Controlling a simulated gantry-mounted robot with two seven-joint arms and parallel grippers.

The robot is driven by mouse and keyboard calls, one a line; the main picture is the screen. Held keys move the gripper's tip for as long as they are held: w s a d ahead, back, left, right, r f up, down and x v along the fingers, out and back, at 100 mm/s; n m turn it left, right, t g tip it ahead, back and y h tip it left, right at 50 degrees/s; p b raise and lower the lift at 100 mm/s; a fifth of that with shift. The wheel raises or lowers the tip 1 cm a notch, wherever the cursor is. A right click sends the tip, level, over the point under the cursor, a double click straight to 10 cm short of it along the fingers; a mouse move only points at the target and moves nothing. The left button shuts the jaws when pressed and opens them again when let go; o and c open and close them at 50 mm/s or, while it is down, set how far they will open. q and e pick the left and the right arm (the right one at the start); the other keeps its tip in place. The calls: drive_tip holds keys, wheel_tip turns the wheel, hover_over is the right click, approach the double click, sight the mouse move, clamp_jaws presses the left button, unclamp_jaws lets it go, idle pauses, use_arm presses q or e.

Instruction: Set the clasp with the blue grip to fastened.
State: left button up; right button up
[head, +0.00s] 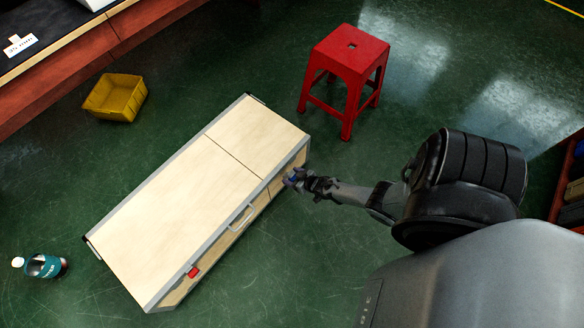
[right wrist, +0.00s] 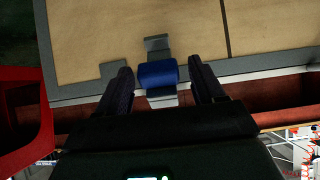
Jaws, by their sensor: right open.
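A long case with a pale wooden lid (head: 170,210) and grey metal edging stands on the floor in the head view. The clasp with the blue grip (right wrist: 158,74) is at the case's edge in the right wrist view, with a grey metal plate above and below the blue block. My right gripper (right wrist: 158,72) is open, with one finger on each side of the blue grip; I cannot tell whether they touch it. In the head view my right gripper (head: 291,180) largely hides this clasp at the case's right end. I cannot tell whether the clasp is fastened. My left gripper is out of view.
A clasp with a red grip (head: 193,271) and a carrying handle (head: 241,217) are on the same long side. A red stool (head: 350,58) stands beyond the case's right end. A yellow bin (head: 116,97) and a teal bottle carrier (head: 45,266) are on the floor.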

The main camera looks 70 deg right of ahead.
drive_tip(key=p+v, duration=0.6)
drive_tip(key=v, duration=0.4)
drive_tip(key=shift+s, duration=0.1)
